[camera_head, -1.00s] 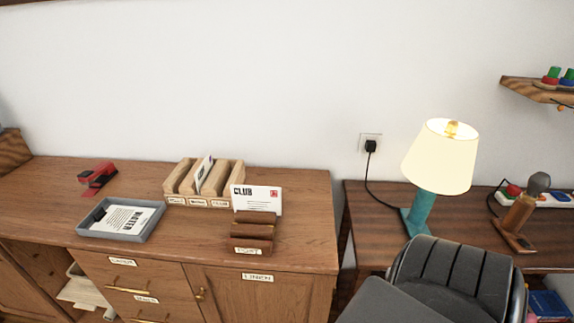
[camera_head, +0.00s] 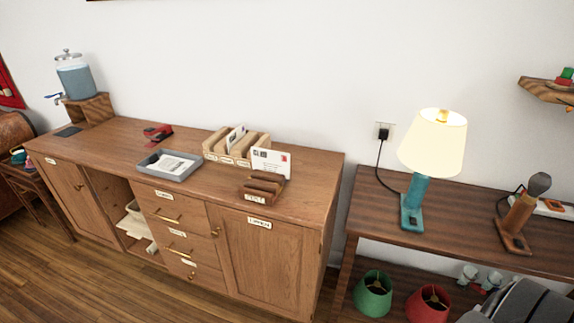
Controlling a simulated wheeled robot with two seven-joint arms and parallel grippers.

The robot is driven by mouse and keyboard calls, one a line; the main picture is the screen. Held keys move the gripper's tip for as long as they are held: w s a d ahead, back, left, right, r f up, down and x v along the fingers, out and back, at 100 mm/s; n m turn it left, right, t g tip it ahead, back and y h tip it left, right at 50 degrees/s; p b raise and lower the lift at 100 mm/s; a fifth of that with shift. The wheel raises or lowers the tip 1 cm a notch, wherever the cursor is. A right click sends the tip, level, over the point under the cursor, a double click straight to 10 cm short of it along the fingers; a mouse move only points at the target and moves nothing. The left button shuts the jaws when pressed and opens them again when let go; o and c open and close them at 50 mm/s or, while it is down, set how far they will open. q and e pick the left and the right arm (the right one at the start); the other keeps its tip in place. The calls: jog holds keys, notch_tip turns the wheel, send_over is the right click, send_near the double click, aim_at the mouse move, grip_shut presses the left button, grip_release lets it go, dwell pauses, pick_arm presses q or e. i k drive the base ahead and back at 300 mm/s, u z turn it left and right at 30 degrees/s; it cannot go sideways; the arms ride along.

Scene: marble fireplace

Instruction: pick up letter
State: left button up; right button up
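A white letter (camera_head: 272,161) with a small red stamp and dark print stands upright in a brown wooden letter holder (camera_head: 262,186) near the right end of the wooden cabinet (camera_head: 310,180). Behind it to the left is a light wooden sorter (camera_head: 215,143) with labelled slots. Another white card or envelope (camera_head: 236,136) stands in the sorter. A grey tray (camera_head: 188,175) with a printed white paper (camera_head: 173,163) lies left of the holder. Neither of my grippers is in the head view.
A red stapler (camera_head: 158,133) lies on the cabinet, and a drink dispenser (camera_head: 76,76) stands at its far left. A dark wooden shelf unit (camera_head: 465,235) on the right holds a lit lamp (camera_head: 432,142). Wooden floor (camera_head: 110,270) is open in front of the cabinet.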

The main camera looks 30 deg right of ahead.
aim_at(271, 160)
jog(key=z, duration=1.65)
jog(key=i, duration=0.5)
